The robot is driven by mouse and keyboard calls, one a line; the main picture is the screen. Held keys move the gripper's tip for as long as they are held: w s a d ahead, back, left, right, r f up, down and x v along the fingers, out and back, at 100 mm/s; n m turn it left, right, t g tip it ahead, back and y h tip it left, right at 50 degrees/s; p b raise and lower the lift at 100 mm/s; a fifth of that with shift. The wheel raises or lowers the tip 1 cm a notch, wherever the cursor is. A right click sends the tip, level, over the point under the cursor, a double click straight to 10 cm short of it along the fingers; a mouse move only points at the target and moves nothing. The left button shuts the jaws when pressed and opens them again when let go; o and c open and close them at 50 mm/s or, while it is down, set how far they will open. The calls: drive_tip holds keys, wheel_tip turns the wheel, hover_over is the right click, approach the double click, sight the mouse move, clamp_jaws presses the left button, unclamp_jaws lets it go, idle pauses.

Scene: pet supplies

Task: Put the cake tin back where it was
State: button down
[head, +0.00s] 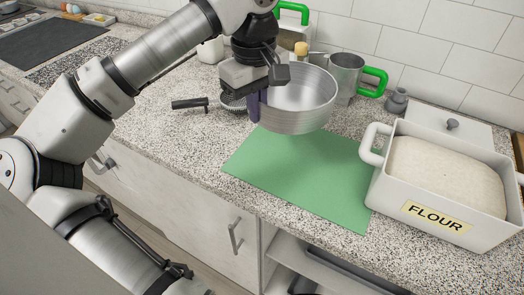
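The cake tin (305,113) is a round, open silver metal pan in the head view. It appears to hang upright above the far part of the green mat (300,172). My gripper (262,103) points down at the tin's left rim. A dark purple finger shows outside the tin's wall, and the gripper appears shut on that rim. The other fingertip and the exact contact are hard to make out.
A white flour container (415,205) stands right of the mat, with a lid (440,128) behind it. A green-handled pot (345,72) and a small grey pot (397,100) stand behind the tin. A strainer-like utensil (190,103) lies left. The mat's surface is clear.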

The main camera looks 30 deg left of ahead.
drive_tip(key=p, duration=0.2)
approach(258, 168)
wheel_tip(258, 168, down, 5)
drive_tip(key=shift+w+d+f, duration=0.1)
drive_tip(key=shift+w, duration=0.05)
drive_tip(key=shift+f, duration=0.3)
drive_tip(key=shift+f+b, duration=0.25)
drive_tip(key=shift+b, duration=0.1)
drive_tip(key=c, duration=1.6)
unclamp_jaws()
drive_tip(key=shift+r, duration=0.1)
drive_tip(key=shift+c, duration=0.2)
drive_tip(key=shift+r+p, duration=0.15)
drive_tip(key=shift+p, duration=0.15)
drive_tip(key=shift+r, duration=0.15)
wheel_tip(258, 168, up, 12)
drive_tip(key=b, duration=0.2)
drive_tip(key=shift+b, duration=0.4)
